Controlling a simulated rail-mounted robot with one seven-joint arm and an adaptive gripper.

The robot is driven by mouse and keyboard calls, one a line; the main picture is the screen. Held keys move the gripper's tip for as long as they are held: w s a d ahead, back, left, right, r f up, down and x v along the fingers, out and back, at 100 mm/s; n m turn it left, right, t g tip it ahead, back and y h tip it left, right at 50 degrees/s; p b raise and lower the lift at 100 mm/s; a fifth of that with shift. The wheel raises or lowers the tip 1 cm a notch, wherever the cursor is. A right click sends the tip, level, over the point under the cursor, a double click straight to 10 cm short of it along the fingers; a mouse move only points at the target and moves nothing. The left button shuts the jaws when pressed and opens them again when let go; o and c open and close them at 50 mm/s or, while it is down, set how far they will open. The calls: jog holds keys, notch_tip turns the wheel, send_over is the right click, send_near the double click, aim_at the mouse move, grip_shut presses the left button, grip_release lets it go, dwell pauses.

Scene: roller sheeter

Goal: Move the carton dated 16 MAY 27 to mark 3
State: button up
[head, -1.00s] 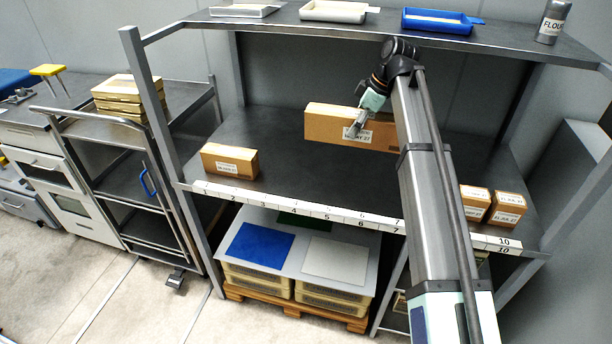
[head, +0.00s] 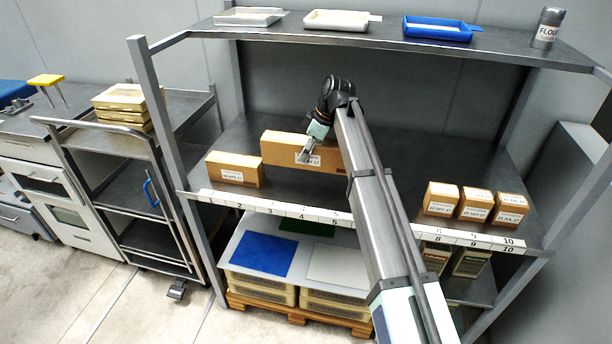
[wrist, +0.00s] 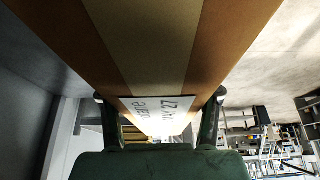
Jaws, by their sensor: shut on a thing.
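A long brown carton (head: 284,150) with a white date label is on the middle shelf, behind the numbered edge around marks 3 to 5. My gripper (head: 306,155) is shut on this carton at its label side. In the wrist view the carton (wrist: 230,45) fills the top, with its label (wrist: 160,112) between the two fingers (wrist: 160,120). The label is partly covered; I can read only an ending like "Y 27". The numbered strip (head: 270,208) runs along the shelf's front edge; my arm hides marks 6 and 7.
A smaller carton (head: 236,170) stands at marks 1 to 2, close left of the held carton. Several small cartons (head: 474,204) stand at marks 8 to 10. The upper shelf (head: 390,36) carries trays and a flour tin (head: 548,28).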

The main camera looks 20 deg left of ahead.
aim_at(322, 151)
notch_tip(322, 151, down, 11)
jog(key=shift+r+p, duration=0.1)
jog(key=shift+p, duration=0.9)
jog(key=o, duration=1.6)
jog(key=b+v, duration=0.2)
jog(key=v, duration=1)
